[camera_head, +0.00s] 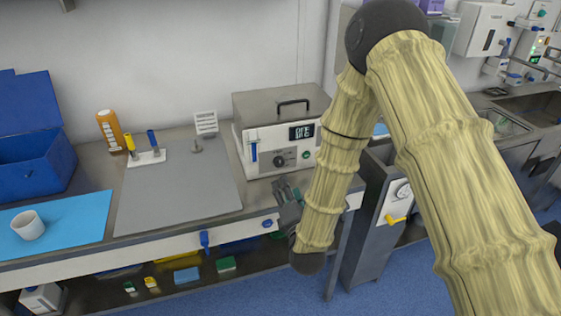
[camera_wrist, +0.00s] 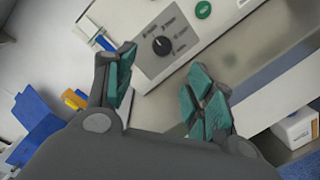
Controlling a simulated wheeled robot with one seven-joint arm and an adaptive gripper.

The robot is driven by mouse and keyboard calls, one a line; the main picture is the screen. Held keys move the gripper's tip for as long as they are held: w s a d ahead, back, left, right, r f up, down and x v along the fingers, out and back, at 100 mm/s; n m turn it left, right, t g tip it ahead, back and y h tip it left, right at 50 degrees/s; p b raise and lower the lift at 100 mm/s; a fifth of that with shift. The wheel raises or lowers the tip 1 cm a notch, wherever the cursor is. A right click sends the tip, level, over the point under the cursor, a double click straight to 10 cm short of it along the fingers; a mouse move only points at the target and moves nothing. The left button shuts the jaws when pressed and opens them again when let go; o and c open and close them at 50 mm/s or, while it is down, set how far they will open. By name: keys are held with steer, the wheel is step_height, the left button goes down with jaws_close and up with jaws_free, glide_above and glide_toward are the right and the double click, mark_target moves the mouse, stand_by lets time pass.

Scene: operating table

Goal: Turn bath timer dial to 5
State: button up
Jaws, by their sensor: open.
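The bath (camera_head: 262,128) is a white box with a grey lid on the bench, with a small lit display (camera_head: 301,132) on its front. The timer dial (camera_head: 279,161) is a small black knob on a grey plate on that front, and it also shows in the wrist view (camera_wrist: 161,46). The marks around it are too small to read. My gripper (camera_head: 283,188) is just in front of and below the bath's front. In the wrist view my gripper (camera_wrist: 160,93) is open and empty, its teal-padded fingers apart, with the dial beyond and between them, not touched.
A green button (camera_head: 305,155) is right of the dial and a blue lever (camera_head: 254,151) left of it. A grey mat (camera_head: 180,190), an orange bottle (camera_head: 109,128), a white cup (camera_head: 28,225) and a blue box (camera_head: 35,160) are to the left. A grey cabinet with a yellow handle (camera_head: 396,219) stands right.

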mark_target(279, 164)
steer(key=shift+w+a+f, duration=0.1)
steer(key=shift+w+f, duration=0.05)
steer(key=shift+w, duration=0.45)
steer(key=shift+w+a+f, duration=0.1)
steer(key=shift+w+f, duration=0.05)
steer(key=shift+w, duration=0.4)
steer(key=shift+w+r+p, duration=0.15)
steer(key=shift+w+p, duration=0.2)
steer(key=shift+p, duration=0.05)
steer(key=p+x, duration=0.2)
steer(key=x, duration=0.4)
steer(key=shift+w, duration=0.1)
steer(key=shift+w+a+r+p, duration=0.15)
steer(key=shift+w+p, duration=0.2)
steer(key=shift+w, duration=0.3)
steer(key=shift+w+a, duration=0.1)
steer(key=shift+w, duration=0.45)
steer(key=shift+s, duration=0.1)
steer(key=c, duration=1)
